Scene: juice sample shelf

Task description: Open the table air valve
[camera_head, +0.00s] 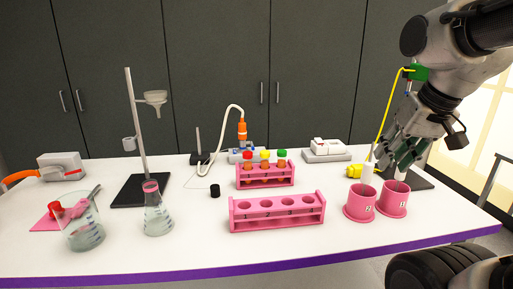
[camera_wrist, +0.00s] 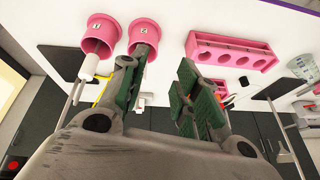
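A grey box (camera_head: 62,166) with a red lever (camera_head: 66,171) and an orange hose (camera_head: 20,176) sits at the far left of the white table; it looks like the air valve, though no label is readable. My gripper (camera_head: 392,152) is at the far right, above the table near the pink cups, far from that box. In the wrist view my gripper (camera_wrist: 164,68) has its green-padded fingers apart with nothing held between them. The grey box is not clearly seen in the wrist view.
Two pink cups (camera_head: 360,203) stand near my gripper, beside a yellow fitting (camera_head: 354,171). Pink racks (camera_head: 277,226), a flask (camera_head: 157,218), a beaker (camera_head: 82,234) and a tall stand (camera_head: 137,120) lie between my gripper and the box. The front table strip is clear.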

